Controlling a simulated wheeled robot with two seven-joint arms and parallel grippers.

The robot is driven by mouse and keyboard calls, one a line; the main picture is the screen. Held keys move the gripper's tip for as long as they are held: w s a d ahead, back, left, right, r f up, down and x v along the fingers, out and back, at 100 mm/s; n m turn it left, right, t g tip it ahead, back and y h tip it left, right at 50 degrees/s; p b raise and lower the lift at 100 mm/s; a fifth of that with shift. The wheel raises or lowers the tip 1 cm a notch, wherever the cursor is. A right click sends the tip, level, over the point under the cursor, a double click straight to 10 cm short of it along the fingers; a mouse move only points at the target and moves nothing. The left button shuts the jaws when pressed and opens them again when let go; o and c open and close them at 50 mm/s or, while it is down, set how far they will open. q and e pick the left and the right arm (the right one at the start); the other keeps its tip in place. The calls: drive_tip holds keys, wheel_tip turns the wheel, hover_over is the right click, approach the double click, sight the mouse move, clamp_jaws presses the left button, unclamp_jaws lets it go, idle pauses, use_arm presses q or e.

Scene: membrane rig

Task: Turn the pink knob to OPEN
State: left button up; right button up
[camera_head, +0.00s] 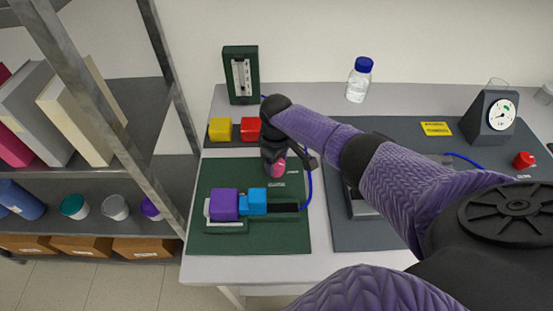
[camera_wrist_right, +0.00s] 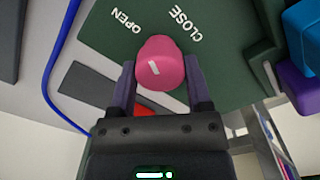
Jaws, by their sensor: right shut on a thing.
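The pink knob (camera_wrist_right: 160,62) stands on the green board, with the white words OPEN and CLOSE printed beside it in the right wrist view. A white mark on the knob's top points between its two sides at a slant. The knob also shows partly in the head view (camera_head: 277,168), under my right gripper (camera_head: 290,160). In the right wrist view my right gripper (camera_wrist_right: 160,85) has a finger on each side of the knob and is shut on it. My left gripper is not in view.
The green board (camera_head: 215,175) carries a purple block (camera_head: 224,204) and a blue block (camera_head: 254,201). Yellow (camera_head: 220,129) and red (camera_head: 250,128) blocks sit behind. A blue tube (camera_wrist_right: 48,75) runs near the knob. A metal shelf (camera_head: 160,60) stands left; a bottle (camera_head: 358,82) stands behind my arm.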

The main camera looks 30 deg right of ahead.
drive_tip(key=n, duration=0.3)
drive_tip(key=shift+w+r, duration=0.1)
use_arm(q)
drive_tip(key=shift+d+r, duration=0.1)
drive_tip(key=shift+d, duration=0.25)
use_arm(e)
drive_tip(key=shift+n, duration=0.8)
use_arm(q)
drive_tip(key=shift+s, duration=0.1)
use_arm(e)
drive_tip(key=shift+n, duration=0.3)
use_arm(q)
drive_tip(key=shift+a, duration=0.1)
use_arm(e)
drive_tip(key=o, duration=1.1)
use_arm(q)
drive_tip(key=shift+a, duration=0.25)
use_arm(e)
drive_tip(key=shift+o, duration=0.9)
